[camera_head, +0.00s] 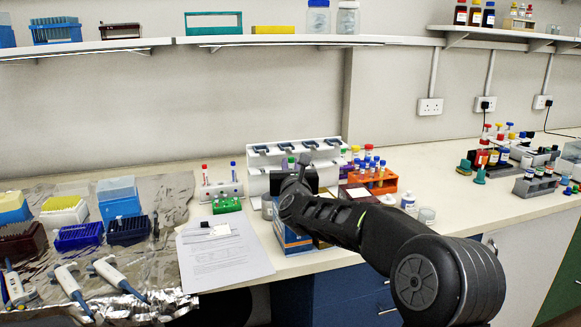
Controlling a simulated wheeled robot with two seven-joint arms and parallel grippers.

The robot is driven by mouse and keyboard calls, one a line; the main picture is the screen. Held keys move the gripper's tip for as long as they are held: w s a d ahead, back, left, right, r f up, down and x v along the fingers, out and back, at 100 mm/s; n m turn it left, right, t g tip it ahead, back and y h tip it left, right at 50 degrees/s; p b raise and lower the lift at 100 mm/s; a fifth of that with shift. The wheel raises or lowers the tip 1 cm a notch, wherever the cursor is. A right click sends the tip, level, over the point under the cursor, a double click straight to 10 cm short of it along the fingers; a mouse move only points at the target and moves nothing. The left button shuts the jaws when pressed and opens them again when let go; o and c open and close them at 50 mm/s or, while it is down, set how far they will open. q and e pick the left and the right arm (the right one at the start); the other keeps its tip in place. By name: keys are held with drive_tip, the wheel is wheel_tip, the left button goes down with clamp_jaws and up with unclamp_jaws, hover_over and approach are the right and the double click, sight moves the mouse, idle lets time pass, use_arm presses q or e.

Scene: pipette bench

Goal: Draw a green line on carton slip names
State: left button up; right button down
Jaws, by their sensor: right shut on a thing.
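My right gripper (291,184) is over the bench beside the white pipette stand. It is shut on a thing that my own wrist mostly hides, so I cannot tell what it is. A blue carton (291,238) stands just below the gripper and is partly covered by my right arm. A small white slip (358,193) lies on a dark red box (345,190) right of the wrist. Any writing on it is too small to read. A red-capped pen (205,172) and a blue-capped pen (233,171) stand upright in a white holder (219,191). My left gripper is out of view.
A printed sheet (222,258) lies at the bench's front edge. The white stand (262,165), a green rack (227,205) and an orange tube rack (372,181) crowd the carton. Pipettes (72,286) and tip boxes (119,203) lie on foil at left.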

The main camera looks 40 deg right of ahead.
drive_tip(key=shift+w+b, duration=0.2)
drive_tip(key=shift+b, duration=0.2)
idle(0.5)
drive_tip(key=shift+d+b, duration=0.2)
drive_tip(key=shift+b, duration=0.35)
idle(0.6)
drive_tip(key=shift+s+a+f+b, duration=0.15)
drive_tip(key=shift+s+b, duration=0.45)
drive_tip(key=shift+b, duration=0.8)
idle(1.4)
drive_tip(key=shift+r, duration=0.25)
idle(0.8)
drive_tip(key=shift+r, duration=0.15)
idle(0.4)
drive_tip(key=shift+r+p, duration=1.6)
drive_tip(key=shift+r, duration=0.85)
